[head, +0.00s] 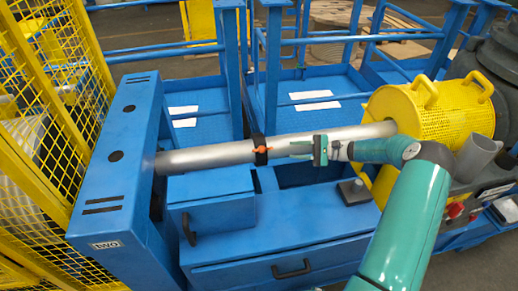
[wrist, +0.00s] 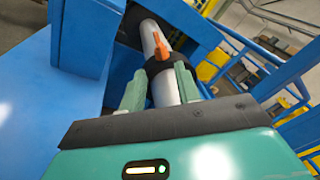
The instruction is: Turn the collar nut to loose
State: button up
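The collar nut is a black ring (head: 259,148) around a silver shaft (head: 210,157), with an orange lever (head: 261,150) on its near side. In the wrist view the black ring (wrist: 159,64) and the orange lever (wrist: 161,46) show ahead of my fingers. My gripper (head: 293,150) is just right of the collar in the head view, with its fingers pointing at it. I cannot tell whether anything touches.
A blue housing (head: 124,150) stands at the shaft's left end and a yellow perforated guard (head: 440,115) at its right end. A blue cabinet (head: 290,245) with black handles lies below the shaft. Blue railings (head: 330,40) stand behind. A yellow mesh fence (head: 30,200) is at far left.

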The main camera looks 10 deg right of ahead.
aim_at(266, 150)
jog(key=x, duration=1.2)
jog(key=shift+a+f, duration=0.1)
jog(key=shift+a, duration=0.2)
jog(key=c, duration=0.7)
